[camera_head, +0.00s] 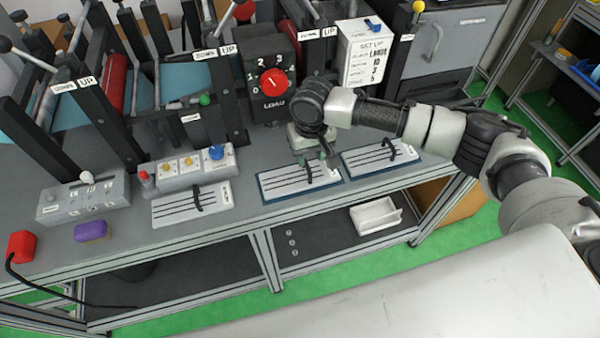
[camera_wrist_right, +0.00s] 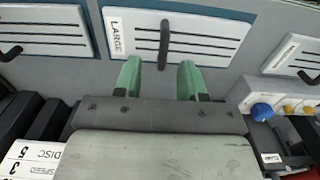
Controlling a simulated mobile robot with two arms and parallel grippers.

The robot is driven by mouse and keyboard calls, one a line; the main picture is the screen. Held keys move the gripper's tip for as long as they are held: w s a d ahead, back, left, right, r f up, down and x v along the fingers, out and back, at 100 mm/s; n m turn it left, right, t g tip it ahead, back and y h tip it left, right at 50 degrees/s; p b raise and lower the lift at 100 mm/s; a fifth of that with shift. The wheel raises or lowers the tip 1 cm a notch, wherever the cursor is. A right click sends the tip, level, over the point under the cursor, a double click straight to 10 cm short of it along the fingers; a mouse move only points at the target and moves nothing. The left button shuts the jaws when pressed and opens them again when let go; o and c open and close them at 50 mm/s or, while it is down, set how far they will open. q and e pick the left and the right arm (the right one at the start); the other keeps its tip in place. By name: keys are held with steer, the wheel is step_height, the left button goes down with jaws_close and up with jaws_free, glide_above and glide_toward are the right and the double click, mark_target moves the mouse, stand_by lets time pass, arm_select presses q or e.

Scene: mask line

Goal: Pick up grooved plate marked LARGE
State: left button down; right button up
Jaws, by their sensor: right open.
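The grooved plate marked LARGE is white with dark grooves, a blue edge and a black handle. It lies flat on the bench in the head view (camera_head: 284,183) and shows at the top of the wrist view (camera_wrist_right: 205,26), its label upright at the left end. My right gripper (camera_head: 314,160) is over the far edge of this plate in the head view. In the wrist view its green fingers (camera_wrist_right: 159,77) are apart and empty. The near end of the handle (camera_wrist_right: 164,45) appears between them; I cannot tell the height gap. My left gripper is not in view.
Similar plates lie to the right (camera_head: 372,158) and left (camera_head: 215,203) on the bench. A button box (camera_head: 190,170), a black box with a red knob (camera_head: 274,82) and a white set-up sign (camera_head: 365,55) stand behind. A white tray (camera_head: 375,215) is on the shelf below.

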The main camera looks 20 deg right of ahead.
mark_target(307, 165)
steer(key=shift+w+a+f, duration=0.15)
steer(key=shift+a+f, duration=0.05)
steer(key=shift+f, duration=0.1)
step_height(307, 165, down, 4)
steer(key=shift+w+f+p, duration=0.15)
steer(key=shift+p, duration=0.55)
steer(key=shift+f, duration=0.35)
steer(key=shift+c, duration=0.5)
jaws_close()
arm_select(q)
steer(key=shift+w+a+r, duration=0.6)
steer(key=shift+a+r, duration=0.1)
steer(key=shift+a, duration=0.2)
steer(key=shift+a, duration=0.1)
